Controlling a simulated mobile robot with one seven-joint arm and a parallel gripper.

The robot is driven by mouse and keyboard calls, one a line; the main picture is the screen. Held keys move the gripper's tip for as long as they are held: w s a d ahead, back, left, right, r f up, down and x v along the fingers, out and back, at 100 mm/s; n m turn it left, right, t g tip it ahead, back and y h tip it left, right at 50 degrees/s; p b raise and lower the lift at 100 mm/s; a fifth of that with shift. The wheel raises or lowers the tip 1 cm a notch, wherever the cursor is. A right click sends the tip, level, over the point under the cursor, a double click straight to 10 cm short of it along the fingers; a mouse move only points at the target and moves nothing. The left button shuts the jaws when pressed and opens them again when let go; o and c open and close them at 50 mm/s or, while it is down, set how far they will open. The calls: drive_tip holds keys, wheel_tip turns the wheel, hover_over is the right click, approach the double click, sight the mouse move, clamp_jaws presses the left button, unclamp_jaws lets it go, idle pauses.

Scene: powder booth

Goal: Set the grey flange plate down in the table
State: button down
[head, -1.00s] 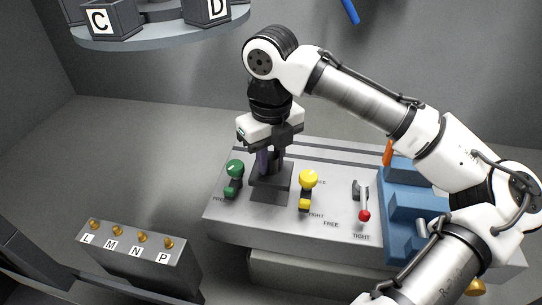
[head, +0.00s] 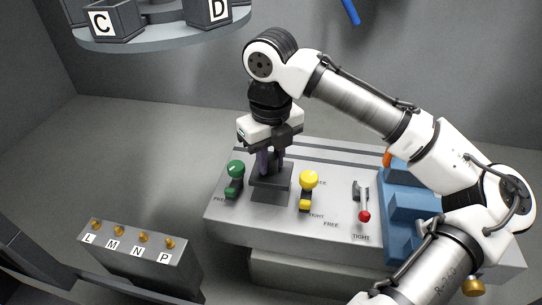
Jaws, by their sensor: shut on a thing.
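The grey flange plate (head: 271,181) is a dark grey square piece in the head view, low over the light grey table (head: 290,222), between the green-knobbed clamp and the yellow-knobbed clamp. My gripper (head: 270,166) points straight down and is shut on the upper part of the plate. The fingers hide part of its middle. I cannot tell whether the plate's underside touches the table. The green clamp (head: 235,178) is left of the plate and the yellow clamp (head: 308,189) is right of it.
A red-knobbed lever (head: 364,206) and a blue stepped block (head: 404,208) stand farther right on the table. A grey box with letters L, M, N, P (head: 145,262) is front left. A round shelf with boxes C and D (head: 155,35) is at upper left.

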sight(271, 175)
drive_tip(key=shift+f, duration=0.15)
drive_tip(key=shift+f+b, duration=0.75)
drive_tip(key=shift+f, duration=0.55)
drive_tip(key=shift+f+b, duration=0.35)
drive_tip(key=shift+f, duration=0.35)
drive_tip(key=c, duration=1.1)
unclamp_jaws()
drive_tip(key=shift+f, duration=0.15)
drive_tip(key=shift+c, duration=0.2)
